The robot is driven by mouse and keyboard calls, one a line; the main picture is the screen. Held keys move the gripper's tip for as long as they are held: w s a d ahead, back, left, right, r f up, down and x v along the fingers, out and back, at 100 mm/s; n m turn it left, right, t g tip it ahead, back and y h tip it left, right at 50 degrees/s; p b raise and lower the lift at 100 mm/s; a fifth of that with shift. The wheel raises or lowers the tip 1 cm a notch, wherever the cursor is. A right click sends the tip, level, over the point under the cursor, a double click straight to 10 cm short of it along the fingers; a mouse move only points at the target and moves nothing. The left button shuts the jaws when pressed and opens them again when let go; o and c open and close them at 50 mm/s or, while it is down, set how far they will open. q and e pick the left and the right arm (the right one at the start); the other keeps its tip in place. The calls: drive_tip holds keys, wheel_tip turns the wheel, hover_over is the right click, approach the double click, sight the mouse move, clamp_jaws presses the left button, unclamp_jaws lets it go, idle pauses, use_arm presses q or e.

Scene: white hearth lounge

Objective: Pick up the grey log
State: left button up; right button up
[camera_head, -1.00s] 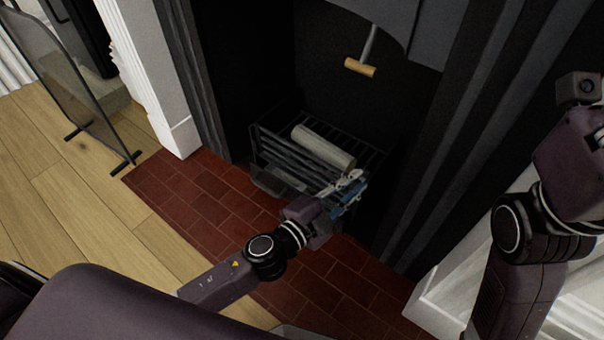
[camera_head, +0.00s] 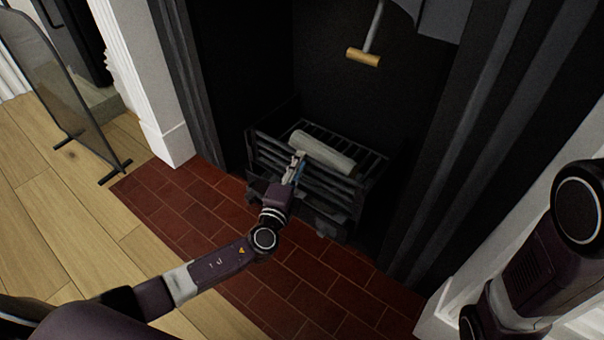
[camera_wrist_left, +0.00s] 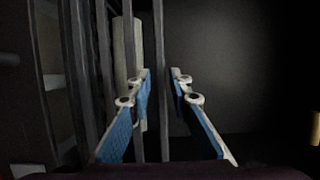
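The grey log (camera_head: 325,153) lies on the bars of a black fire grate in the fireplace. It is a pale cylinder, and it also shows in the left wrist view (camera_wrist_left: 126,50), left of centre and partly covered by a finger and a grate bar. My left gripper (camera_head: 298,158) is at the front of the grate by the log's left end. In the wrist view its blue-padded fingers (camera_wrist_left: 160,76) are apart with no log between them. I cannot tell whether a finger touches the log. My right gripper is out of view; only part of that arm shows.
The black grate (camera_head: 318,187) has raised bars close around the log and my left gripper. A wooden-ended handle (camera_head: 363,57) hangs above and behind. Red brick hearth (camera_head: 200,215) lies open in front. A fire screen (camera_head: 62,85) stands at the far left.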

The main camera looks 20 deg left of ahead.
use_arm(q)
drive_tip(key=shift+w, duration=0.35)
drive_tip(key=shift+c, duration=0.4)
clamp_jaws()
drive_tip(key=shift+r, duration=0.3)
